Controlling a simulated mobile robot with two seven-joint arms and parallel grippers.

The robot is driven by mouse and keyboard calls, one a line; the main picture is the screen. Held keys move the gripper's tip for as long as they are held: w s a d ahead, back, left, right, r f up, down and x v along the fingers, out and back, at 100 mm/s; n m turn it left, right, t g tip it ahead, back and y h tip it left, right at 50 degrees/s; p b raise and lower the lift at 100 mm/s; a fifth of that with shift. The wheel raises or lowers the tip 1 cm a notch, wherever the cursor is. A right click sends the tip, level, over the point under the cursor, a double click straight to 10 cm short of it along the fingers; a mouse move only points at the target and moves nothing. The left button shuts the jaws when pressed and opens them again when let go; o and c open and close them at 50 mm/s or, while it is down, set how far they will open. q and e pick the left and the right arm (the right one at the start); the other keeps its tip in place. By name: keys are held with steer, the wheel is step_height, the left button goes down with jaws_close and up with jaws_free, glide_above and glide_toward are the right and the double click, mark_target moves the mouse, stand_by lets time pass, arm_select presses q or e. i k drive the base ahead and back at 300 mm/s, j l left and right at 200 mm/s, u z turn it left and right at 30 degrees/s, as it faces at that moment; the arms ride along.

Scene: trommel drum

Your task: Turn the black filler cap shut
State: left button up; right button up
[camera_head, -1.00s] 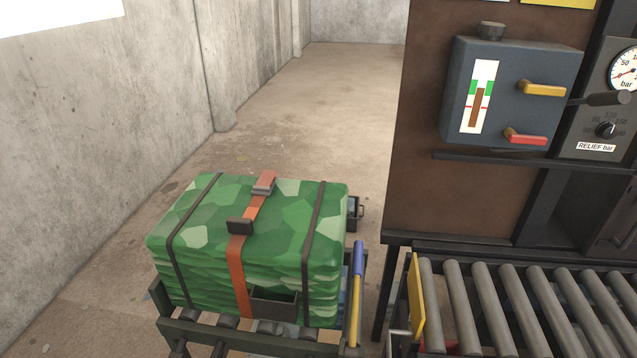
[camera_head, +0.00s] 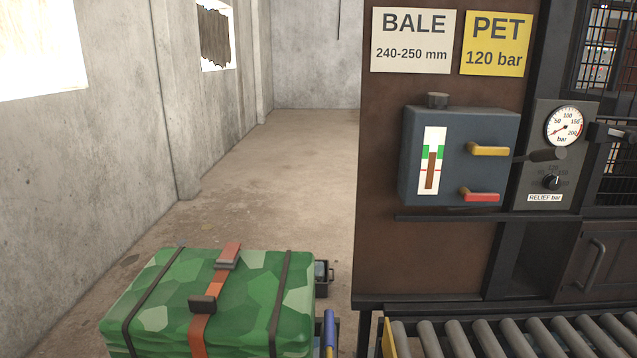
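The black filler cap (camera_head: 438,100) is a short dark knob on top of the blue-grey tank (camera_head: 462,155), at its left end. The tank is mounted on the brown machine panel. A sight gauge (camera_head: 433,160) with a green band, a red line and a brown column is on its front. A yellow lever (camera_head: 489,150) and a red lever (camera_head: 480,196) are to the gauge's right. I cannot tell how tightly the cap sits. Neither of my grippers is in view.
A green patterned bale (camera_head: 225,300) with dark and orange straps is at the lower left. A roller conveyor (camera_head: 510,338) runs along the lower right. A pressure gauge (camera_head: 565,126) and relief knob (camera_head: 551,181) are right of the tank. Open floor (camera_head: 270,190) lies left of the panel.

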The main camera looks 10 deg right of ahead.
mark_target(435, 98)
steer(key=k+z, duration=0.1)
steer(key=z, duration=0.35)
steer(key=k+z, duration=0.15)
steer(key=z, duration=0.35)
